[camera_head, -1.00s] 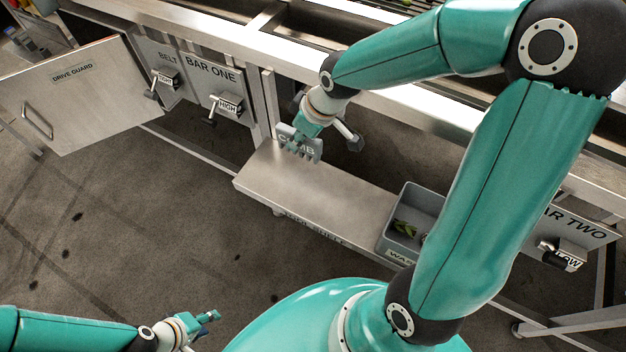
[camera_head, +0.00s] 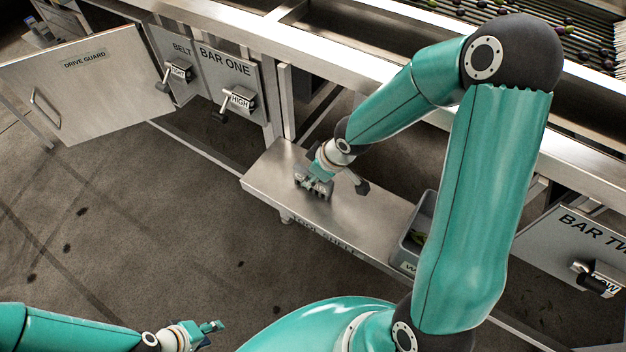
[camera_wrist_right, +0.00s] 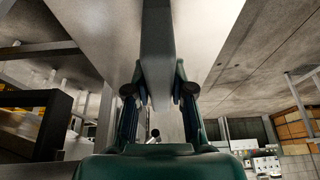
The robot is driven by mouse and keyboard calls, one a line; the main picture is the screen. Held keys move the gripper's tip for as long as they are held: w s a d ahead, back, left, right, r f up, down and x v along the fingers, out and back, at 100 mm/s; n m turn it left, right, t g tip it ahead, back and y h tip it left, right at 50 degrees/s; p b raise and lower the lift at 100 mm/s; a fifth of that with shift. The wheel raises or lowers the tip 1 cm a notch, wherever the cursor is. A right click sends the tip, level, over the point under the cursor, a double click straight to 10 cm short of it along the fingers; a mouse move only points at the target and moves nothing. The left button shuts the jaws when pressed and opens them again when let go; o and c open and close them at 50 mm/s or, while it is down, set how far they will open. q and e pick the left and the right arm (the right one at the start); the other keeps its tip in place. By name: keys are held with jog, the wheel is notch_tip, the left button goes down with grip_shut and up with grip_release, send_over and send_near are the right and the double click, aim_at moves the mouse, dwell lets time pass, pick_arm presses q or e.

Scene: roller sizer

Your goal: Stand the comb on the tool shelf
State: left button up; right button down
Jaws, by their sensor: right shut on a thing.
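The grey comb (camera_head: 313,188), with short teeth along one edge, is over the left part of the metal tool shelf (camera_head: 262,172). My right gripper (camera_head: 318,174) is shut on it from above. The teeth point down toward the shelf top; I cannot tell whether they touch it. In the right wrist view the comb (camera_wrist_right: 157,50) runs between the two fingers of my right gripper (camera_wrist_right: 158,92), with the pale shelf surface (camera_wrist_right: 90,25) beyond. My left gripper (camera_head: 212,328) is low at the left, away from the shelf, and its jaw opening is unclear.
A grey bin (camera_head: 408,252) stands at the shelf's right end, partly behind my right arm. The drive guard door (camera_head: 85,85) hangs open at the left. Lever panels BAR ONE (camera_head: 235,95) and BAR TWO (camera_head: 575,250) flank the shelf. The shelf's front left is bare.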

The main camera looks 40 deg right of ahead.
jog(key=shift+r, duration=0.1)
jog(key=c, duration=1)
grip_release()
